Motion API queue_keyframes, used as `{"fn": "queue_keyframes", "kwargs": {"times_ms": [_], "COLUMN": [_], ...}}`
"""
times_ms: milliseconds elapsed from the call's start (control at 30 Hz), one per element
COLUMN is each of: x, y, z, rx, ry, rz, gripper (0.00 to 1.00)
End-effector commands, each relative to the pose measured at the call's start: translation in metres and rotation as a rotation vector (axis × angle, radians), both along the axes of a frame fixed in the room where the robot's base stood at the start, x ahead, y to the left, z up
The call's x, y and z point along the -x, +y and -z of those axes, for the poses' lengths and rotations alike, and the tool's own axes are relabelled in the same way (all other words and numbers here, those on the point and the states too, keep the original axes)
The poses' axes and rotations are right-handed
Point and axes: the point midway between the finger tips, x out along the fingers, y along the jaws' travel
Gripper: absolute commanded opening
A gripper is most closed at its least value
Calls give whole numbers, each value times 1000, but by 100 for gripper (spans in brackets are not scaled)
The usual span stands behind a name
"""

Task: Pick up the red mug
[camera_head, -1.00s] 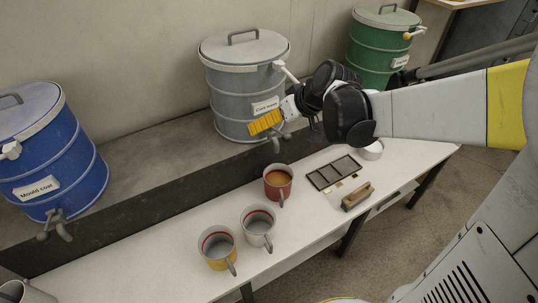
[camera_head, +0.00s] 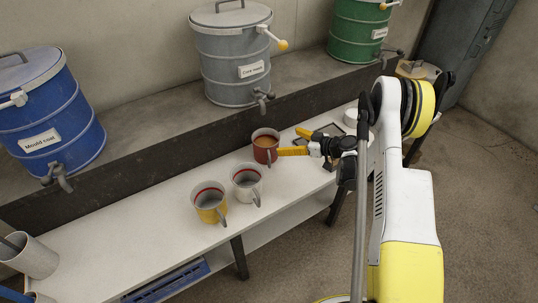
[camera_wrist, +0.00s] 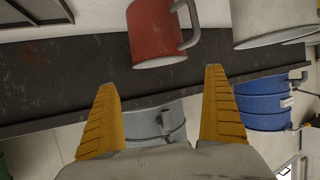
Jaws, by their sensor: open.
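The red mug (camera_head: 265,148) stands upright on the white bench, holding a brown-orange liquid. Its grey handle points toward the bench's front edge. My gripper (camera_head: 293,140) is low over the bench just right of the mug, its yellow fingers spread and pointing left toward it. In the wrist view the red mug (camera_wrist: 163,32) appears beyond the open fingers (camera_wrist: 160,95), with its handle at its right. Nothing is between the fingers, and they look apart from the mug.
A white mug (camera_head: 246,182) and a yellow mug (camera_head: 210,205) stand left of the red one. Grey (camera_head: 233,60), blue (camera_head: 45,115) and green (camera_head: 358,30) drums stand on the ledge behind. The grey drum's tap (camera_head: 262,100) hangs close behind the red mug.

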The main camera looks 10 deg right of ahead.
Motion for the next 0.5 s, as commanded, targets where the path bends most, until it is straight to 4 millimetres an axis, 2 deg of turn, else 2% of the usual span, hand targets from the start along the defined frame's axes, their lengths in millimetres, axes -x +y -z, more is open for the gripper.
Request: {"fn": "queue_keyframes", "kwargs": {"times_ms": [200,500], "x": [-24,-46], "y": [22,40], "z": [16,29], "rx": [1,0], "ry": [2,3], "rz": [-4,-1], "gripper": [100,100]}}
